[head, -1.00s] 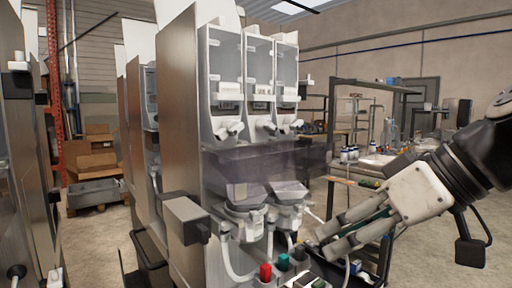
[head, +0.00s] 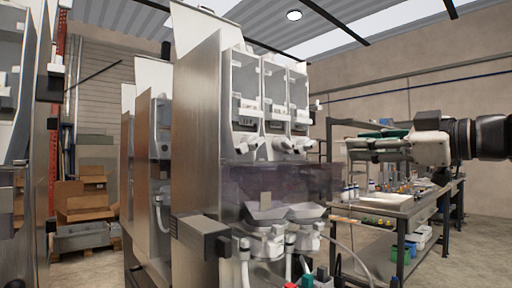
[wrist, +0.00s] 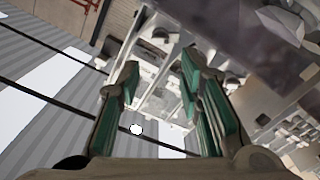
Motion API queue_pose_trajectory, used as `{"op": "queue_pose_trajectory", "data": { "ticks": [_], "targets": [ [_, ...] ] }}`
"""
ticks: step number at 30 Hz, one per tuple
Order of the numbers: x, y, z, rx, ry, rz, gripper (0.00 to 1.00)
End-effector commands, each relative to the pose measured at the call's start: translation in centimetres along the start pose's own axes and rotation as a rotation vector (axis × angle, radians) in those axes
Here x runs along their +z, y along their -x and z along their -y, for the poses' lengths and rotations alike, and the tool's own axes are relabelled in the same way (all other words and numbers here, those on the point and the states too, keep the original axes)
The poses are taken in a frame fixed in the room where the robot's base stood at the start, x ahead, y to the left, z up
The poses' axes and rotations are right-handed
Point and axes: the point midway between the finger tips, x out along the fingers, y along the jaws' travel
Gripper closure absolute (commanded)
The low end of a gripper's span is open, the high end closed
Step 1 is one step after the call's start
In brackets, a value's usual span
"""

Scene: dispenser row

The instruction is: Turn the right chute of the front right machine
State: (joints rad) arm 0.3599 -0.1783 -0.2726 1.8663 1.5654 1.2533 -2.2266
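The front right machine (head: 197,140) is a tall steel dispenser with three clear hoppers side by side and a white chute under each. Its right chute (head: 302,144) is a small white spout below the rightmost hopper (head: 298,92). My gripper (head: 350,148) is to the right of that chute, at about its height in the head view, and apart from it in the picture. In the wrist view my gripper (wrist: 160,75) has its two green-padded fingers spread with nothing held between them. Pale machine parts show beyond the fingers, but I cannot tell which chute is which there.
A purple translucent panel (head: 275,182) sits below the chutes, with funnel-like white parts (head: 290,214) under it. A workbench (head: 395,204) with small items stands behind on the right. Other machines stand at the left. Cardboard boxes (head: 82,195) lie farther back.

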Motion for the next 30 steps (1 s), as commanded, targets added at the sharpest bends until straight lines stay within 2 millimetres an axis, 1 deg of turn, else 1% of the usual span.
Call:
{"op": "queue_pose_trajectory", "data": {
  "ticks": [1, 9, 15, 21, 30],
  "targets": [
    [0.0, -1.0, 0.0, -0.004, 0.0, 0.0, 0.67],
    [0.0, -6.3, 0.0, -0.003, -0.003, 0.001, 0.67],
    [0.0, -9.4, 0.1, -0.002, -0.001, 0.0, 0.67],
    [0.0, -10.8, 0.1, -0.002, -0.002, 0.002, 0.67],
    [0.0, -11.0, 0.1, -0.001, -0.001, 0.001, 0.67]
  ]
}}
